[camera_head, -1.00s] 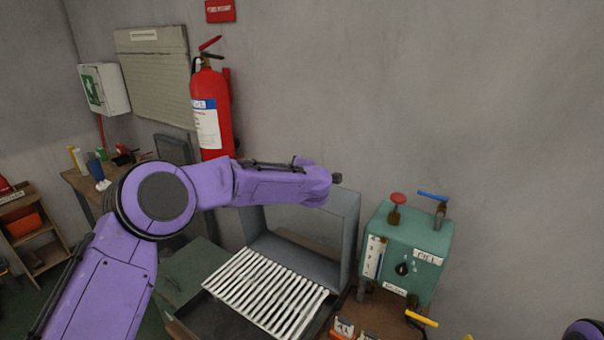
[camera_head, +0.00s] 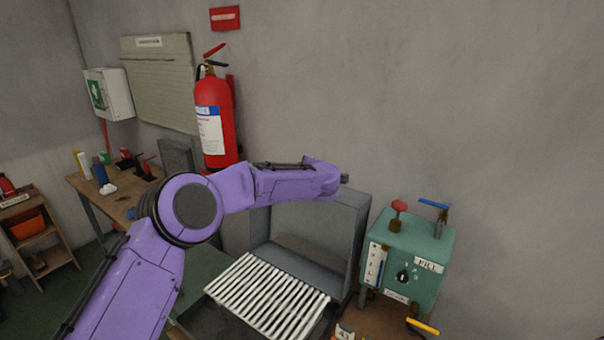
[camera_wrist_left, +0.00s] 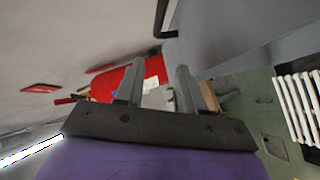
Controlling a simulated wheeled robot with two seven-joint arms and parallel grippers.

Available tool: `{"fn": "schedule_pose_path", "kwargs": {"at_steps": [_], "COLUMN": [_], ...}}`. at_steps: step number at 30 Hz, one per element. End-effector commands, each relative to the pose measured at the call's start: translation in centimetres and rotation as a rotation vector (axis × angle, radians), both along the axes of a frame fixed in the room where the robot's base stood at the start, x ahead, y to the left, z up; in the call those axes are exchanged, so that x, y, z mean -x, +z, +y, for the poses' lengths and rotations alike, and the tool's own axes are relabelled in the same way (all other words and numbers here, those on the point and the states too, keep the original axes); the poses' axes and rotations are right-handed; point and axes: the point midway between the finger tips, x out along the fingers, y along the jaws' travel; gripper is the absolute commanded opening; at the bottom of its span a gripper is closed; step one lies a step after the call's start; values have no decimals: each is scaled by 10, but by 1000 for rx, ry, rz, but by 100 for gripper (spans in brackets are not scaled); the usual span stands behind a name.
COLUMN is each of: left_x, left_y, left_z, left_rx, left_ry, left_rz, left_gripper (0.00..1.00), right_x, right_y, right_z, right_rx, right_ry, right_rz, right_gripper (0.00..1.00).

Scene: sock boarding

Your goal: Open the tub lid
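A grey, box-like metal housing (camera_head: 318,228) stands against the wall behind a rack of white slats (camera_head: 268,295). It may be the tub with its lid, but I cannot tell which part is the lid. In the left wrist view a grey panel (camera_wrist_left: 235,35) fills the upper right, with a black bar-like handle (camera_wrist_left: 160,22) at its left edge. My left gripper (camera_wrist_left: 160,80) is open and empty, its two grey fingers apart below that handle and not touching it. In the head view my left forearm covers part of the housing and hides the fingers. My right gripper is out of view.
A red fire extinguisher (camera_head: 214,120) hangs on the wall behind my left arm. A green control box (camera_head: 410,255) with red and blue handles stands right of the housing. A wooden bench (camera_head: 115,195) and a shelf (camera_head: 38,240) are at the left.

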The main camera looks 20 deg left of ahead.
Motion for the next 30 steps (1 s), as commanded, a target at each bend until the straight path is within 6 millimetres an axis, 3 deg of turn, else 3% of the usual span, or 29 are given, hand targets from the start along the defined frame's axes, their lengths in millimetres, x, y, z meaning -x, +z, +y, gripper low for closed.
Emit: {"fn": "schedule_pose_path", "kwargs": {"at_steps": [7, 12, 19, 30], "left_x": [9, 39, 73, 80], "left_y": [0, 11, 30, 36], "left_z": [-8, -31, -56, -61], "left_rx": [1, 0, 1, 1], "left_ry": [-3, -3, -1, 0], "left_rz": [2, -1, -3, -1], "left_gripper": [38, 38, 38, 38], "right_x": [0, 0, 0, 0], "right_y": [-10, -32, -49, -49], "right_z": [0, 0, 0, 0], "right_rx": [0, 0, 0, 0], "right_ry": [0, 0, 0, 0], "right_rz": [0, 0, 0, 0], "right_gripper": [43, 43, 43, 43]}}
